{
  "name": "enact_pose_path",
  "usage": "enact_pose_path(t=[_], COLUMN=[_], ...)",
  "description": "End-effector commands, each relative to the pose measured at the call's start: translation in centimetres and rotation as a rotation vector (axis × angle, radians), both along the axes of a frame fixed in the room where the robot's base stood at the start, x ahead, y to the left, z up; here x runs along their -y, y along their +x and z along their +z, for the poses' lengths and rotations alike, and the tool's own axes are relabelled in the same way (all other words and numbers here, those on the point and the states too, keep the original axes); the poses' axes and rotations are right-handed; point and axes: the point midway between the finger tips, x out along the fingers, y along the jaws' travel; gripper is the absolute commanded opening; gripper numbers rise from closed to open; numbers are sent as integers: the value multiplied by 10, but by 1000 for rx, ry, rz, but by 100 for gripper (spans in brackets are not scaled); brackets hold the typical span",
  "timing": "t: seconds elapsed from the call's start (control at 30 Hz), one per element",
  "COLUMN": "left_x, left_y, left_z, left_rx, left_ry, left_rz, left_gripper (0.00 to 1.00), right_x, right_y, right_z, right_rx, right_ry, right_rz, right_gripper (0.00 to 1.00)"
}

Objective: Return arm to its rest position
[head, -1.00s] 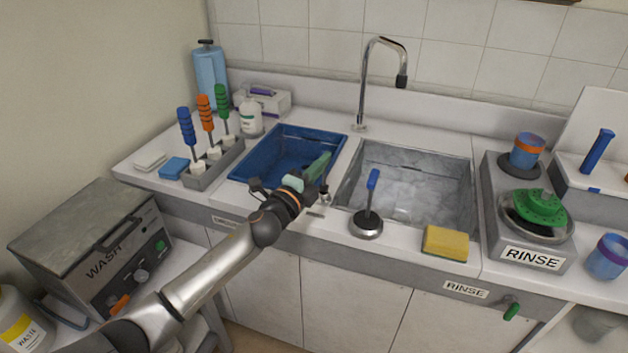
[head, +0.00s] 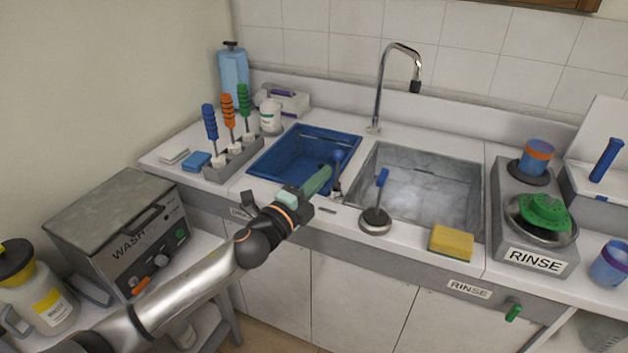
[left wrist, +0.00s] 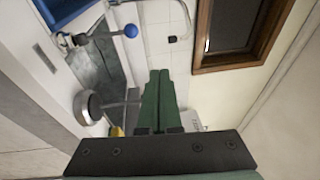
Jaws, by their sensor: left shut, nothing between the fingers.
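My left arm comes in from the lower left of the head view. Its gripper (head: 324,174) has green fingers, pressed together and empty, at the front right edge of the blue basin (head: 262,170). A blue ball-topped lever (head: 338,156) stands just beyond the fingertips. In the left wrist view the closed green fingers (left wrist: 157,82) point away from the camera, with the blue ball (left wrist: 131,31) to their upper left. My right gripper is not in view.
A grey sink (head: 430,190) lies right of the gripper, with a blue-handled tool (head: 380,190) and yellow sponge (head: 451,242) at its front edge. A rack (head: 232,163) holds coloured-handled tools. The wash machine (head: 120,225) stands left beside the arm.

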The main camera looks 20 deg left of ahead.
Motion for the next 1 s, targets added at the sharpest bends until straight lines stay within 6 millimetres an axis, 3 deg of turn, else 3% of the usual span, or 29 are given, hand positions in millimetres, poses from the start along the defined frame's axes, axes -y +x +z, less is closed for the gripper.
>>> enact_pose_path(t=[0.2, 0.4, 0.53, 0.67, 0.77, 0.9, 1.0], left_x=[-6, -7, -5, 1, 8, 18, 25], left_y=[-23, -28, -32, -52, -83, -143, -192], left_z=[5, 7, -7, -60, -120, -201, -249], left_rx=[-1, 0, -37, -185, -360, -607, -760], left_ry=[0, 0, -42, -217, -433, -760, -979], left_rz=[-1, 0, 0, 11, 46, 147, 249], left_gripper=[0, 0, 0, 0, 0, 0, 0], right_x=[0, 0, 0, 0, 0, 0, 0], right_y=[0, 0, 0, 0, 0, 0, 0], right_z=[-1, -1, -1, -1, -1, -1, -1], right_rx=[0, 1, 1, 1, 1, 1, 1], right_ry=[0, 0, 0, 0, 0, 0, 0], right_rz=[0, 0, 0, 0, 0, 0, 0], right_gripper=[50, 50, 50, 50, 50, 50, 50])
